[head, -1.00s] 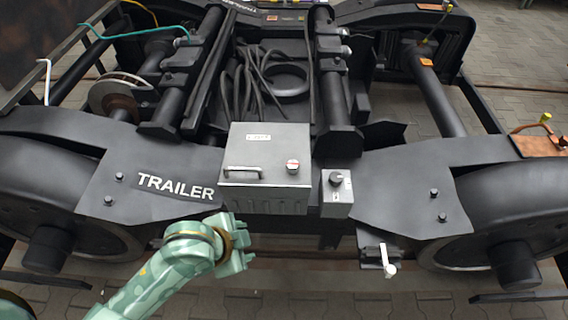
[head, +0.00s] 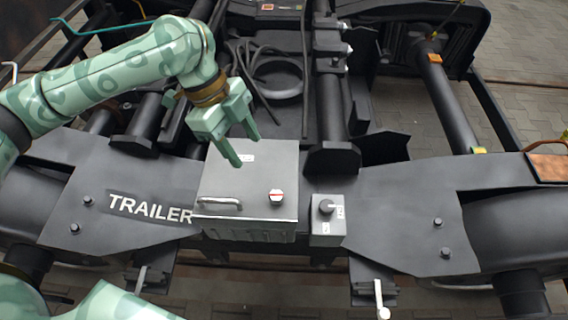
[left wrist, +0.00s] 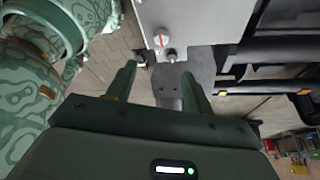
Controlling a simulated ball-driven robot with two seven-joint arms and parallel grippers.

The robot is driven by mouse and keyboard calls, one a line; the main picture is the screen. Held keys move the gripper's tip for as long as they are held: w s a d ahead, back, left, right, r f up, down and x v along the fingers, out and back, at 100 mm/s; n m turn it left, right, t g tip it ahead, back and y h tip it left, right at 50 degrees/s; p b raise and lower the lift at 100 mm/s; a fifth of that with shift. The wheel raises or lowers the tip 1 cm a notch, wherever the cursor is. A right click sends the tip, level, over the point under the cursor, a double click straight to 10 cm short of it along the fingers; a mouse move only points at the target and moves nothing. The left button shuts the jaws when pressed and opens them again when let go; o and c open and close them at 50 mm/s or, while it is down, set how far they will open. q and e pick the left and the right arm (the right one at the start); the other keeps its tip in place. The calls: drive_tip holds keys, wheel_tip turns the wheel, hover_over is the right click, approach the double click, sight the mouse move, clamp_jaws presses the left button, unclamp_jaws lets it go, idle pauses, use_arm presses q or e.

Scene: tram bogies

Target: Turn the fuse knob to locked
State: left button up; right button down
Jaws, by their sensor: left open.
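A grey box (head: 248,180) with a bar handle carries a round knob (head: 276,196) with a red and white face. Beside it on the right, a small grey box (head: 327,231) carries a black knob (head: 326,206) with small white labels. The labels are too small to read, so I cannot tell which is the fuse knob. My left gripper (head: 246,150) is open and empty over the grey box's upper part, behind both knobs. In the left wrist view, the red and white knob (left wrist: 160,40) shows beyond the open fingers (left wrist: 158,72). My right gripper is out of view.
The dark bogie frame (head: 400,205) spans the scene, with the word TRAILER at left. A white-handled lever (head: 380,300) hangs below at right. Loose black cables and a ring (head: 278,78) lie behind the box. The space in front of both knobs looks clear.

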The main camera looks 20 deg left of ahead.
use_arm(q)
drive_tip(key=b, duration=0.7)
hover_over(276, 194)
drive_tip(key=a, duration=0.3)
drive_tip(key=f, duration=1)
drive_tip(key=shift+w+d, duration=0.15)
drive_tip(key=shift+w, duration=0.05)
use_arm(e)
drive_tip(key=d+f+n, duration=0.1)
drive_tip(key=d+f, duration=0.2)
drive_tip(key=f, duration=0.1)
use_arm(q)
drive_tip(key=b+x, duration=0.2)
drive_tip(key=x, duration=0.1)
drive_tip(key=shift+d+f, duration=0.1)
drive_tip(key=shift+s+d+f+b, duration=0.1)
drive_tip(key=shift+d+f+b, duration=0.3)
drive_tip(key=shift+f+b, duration=0.15)
drive_tip(key=c, duration=1)
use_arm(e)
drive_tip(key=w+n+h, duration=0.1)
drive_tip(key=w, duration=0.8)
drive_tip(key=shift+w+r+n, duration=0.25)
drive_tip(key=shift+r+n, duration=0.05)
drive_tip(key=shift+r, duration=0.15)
